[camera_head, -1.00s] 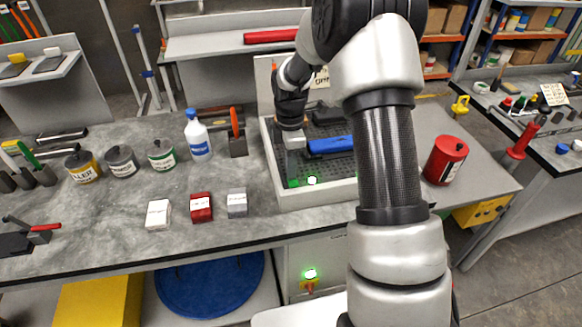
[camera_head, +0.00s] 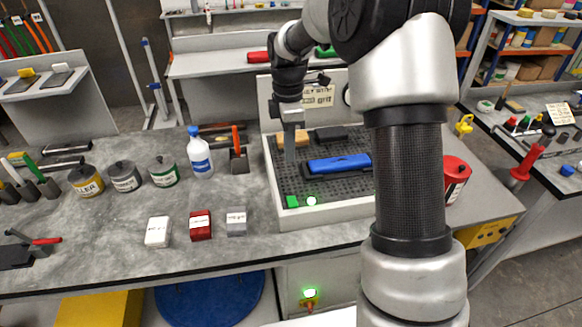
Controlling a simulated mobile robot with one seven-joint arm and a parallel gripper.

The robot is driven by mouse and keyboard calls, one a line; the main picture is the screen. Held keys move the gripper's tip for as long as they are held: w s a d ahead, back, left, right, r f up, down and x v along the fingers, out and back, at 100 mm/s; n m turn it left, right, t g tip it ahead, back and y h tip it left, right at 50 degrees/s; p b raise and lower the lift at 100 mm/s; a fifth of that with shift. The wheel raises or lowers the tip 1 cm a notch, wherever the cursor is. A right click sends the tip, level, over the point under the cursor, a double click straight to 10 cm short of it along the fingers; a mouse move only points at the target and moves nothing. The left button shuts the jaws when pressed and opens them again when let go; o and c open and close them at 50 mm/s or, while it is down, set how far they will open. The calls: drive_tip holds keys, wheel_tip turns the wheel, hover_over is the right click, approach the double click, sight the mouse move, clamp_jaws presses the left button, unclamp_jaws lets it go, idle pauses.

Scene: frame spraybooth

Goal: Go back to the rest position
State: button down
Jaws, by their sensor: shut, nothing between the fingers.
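My gripper (camera_head: 290,165) points down over the left part of a grey tray (camera_head: 330,212) with a dark perforated floor. Its fingers look shut with nothing between them. In the tray, a blue block-like tool (camera_head: 338,163) lies to the right of the fingers. A tan block (camera_head: 300,138) and a dark block (camera_head: 331,134) lie behind it. My arm covers the tray's right end.
On the bench left of the tray stand a white-and-blue bottle (camera_head: 200,152), several labelled cans (camera_head: 125,176), and white (camera_head: 158,231), red (camera_head: 201,224) and grey (camera_head: 236,222) boxes. A red can (camera_head: 456,178) stands right, partly behind my arm.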

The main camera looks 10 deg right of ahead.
drive_tip(key=s+d+r+m+t, duration=0.1)
drive_tip(key=s+r+m+t, duration=0.2)
drive_tip(key=s+r+m, duration=0.8)
drive_tip(key=s+r+m+t, duration=0.3)
drive_tip(key=s+m, duration=0.4)
drive_tip(key=s, duration=0.9)
drive_tip(key=shift+s+d+r, duration=0.15)
drive_tip(key=shift+d+r, duration=0.15)
drive_tip(key=shift+r, duration=0.05)
